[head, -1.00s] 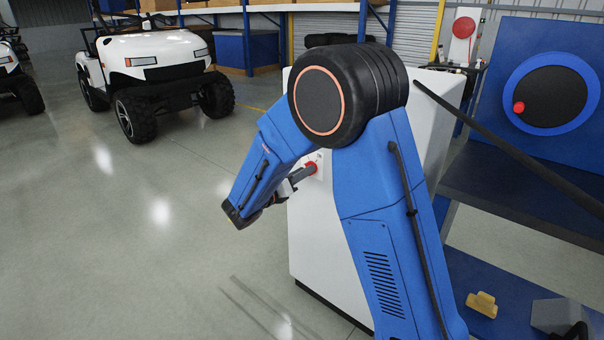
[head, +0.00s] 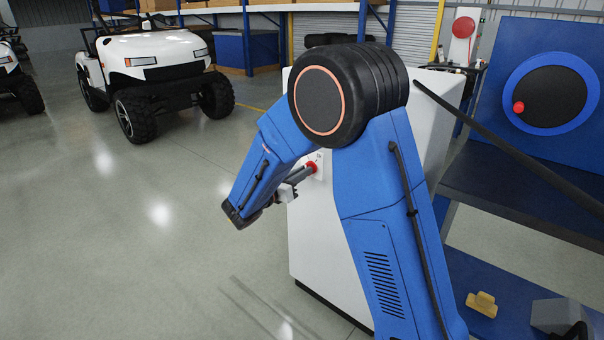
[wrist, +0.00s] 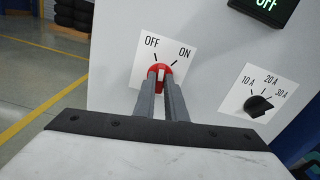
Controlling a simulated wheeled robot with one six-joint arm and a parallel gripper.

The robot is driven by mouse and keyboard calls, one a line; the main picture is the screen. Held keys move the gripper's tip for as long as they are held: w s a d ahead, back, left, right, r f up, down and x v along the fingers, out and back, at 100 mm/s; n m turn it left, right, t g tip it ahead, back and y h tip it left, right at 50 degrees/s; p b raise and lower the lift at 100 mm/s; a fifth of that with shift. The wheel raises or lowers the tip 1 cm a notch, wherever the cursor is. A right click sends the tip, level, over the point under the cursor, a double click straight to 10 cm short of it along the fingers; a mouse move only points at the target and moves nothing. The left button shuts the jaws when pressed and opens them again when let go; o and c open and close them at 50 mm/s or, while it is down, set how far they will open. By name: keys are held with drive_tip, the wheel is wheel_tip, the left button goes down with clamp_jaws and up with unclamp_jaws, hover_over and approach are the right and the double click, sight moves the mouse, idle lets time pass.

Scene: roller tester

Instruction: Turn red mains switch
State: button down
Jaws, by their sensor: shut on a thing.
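The red mains switch (wrist: 162,70) sits on a white plate marked OFF and ON in the wrist view. A white line on its knob stands about upright, between the two marks. My gripper (wrist: 161,78) is shut on the switch, with one finger on each side of the knob. In the head view the red switch (head: 311,168) shows on the white cabinet (head: 308,235), and my gripper (head: 302,174) reaches it from the left. My arm hides part of the cabinet. A dark display (wrist: 266,8) above the plate reads OFF in green.
A black rotary knob (wrist: 258,106) marked 10 A, 20 A and 30 A is to the right of the switch. A blue bench (head: 510,190) with a panel stands at the right. A white cart (head: 150,70) is at the back left. The floor at left is clear.

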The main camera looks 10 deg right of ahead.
drive_tip(key=shift+m, duration=3.8)
drive_tip(key=shift+s, duration=0.1)
drive_tip(key=c, duration=1.8)
unclamp_jaws()
drive_tip(key=v, duration=1.7)
drive_tip(key=shift+a, duration=0.15)
drive_tip(key=shift+s, duration=0.1)
